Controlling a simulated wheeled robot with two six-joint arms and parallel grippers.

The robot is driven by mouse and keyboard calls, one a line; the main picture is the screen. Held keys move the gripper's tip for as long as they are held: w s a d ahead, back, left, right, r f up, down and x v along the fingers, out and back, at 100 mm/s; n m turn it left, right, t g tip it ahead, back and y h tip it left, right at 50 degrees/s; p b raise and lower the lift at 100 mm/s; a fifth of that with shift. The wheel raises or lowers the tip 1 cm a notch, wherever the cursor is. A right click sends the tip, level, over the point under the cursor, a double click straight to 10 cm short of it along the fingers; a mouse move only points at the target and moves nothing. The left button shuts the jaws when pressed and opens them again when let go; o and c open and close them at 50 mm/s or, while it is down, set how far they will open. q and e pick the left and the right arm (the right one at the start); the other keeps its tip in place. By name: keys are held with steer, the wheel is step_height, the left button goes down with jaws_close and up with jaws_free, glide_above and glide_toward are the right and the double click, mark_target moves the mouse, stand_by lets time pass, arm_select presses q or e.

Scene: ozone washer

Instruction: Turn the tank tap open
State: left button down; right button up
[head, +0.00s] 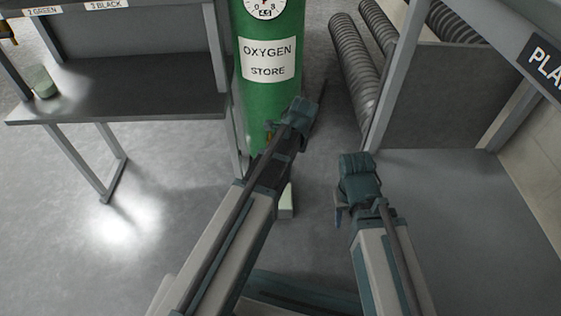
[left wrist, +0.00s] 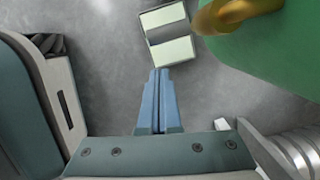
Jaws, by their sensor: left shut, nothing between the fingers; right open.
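The green tank (head: 266,105) labelled "OXYGEN STORE" stands upright in the middle of the head view. It fills the upper right corner of the left wrist view (left wrist: 285,45). A brass-coloured tap part (left wrist: 238,12) sticks out from the tank there, cut by the top edge. My left gripper (left wrist: 159,72) is shut and empty, pointing to the floor side left of and below the tap, apart from it. In the head view my left arm covers the tank's lower part. My right gripper (head: 339,216) is open and empty, right of the tank and clear of it.
A pale block (head: 286,201) lies on the floor near the tank's foot; a pale two-panel item (left wrist: 166,34) shows beyond my left fingertips. A grey bench (head: 130,88) stands left, ribbed hoses (head: 352,65) behind, and a grey-framed unit (head: 440,95) right.

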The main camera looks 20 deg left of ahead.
arm_select(q)
steer(key=d+r+p, duration=0.3)
steer(key=r+p, duration=0.6)
steer(key=shift+w+d+r+p, duration=0.2)
steer(key=shift+d+r+p, duration=0.2)
arm_select(e)
step_height(320, 180, up, 10)
steer(key=shift+d+f, duration=0.15)
steer(key=shift+d, duration=0.05)
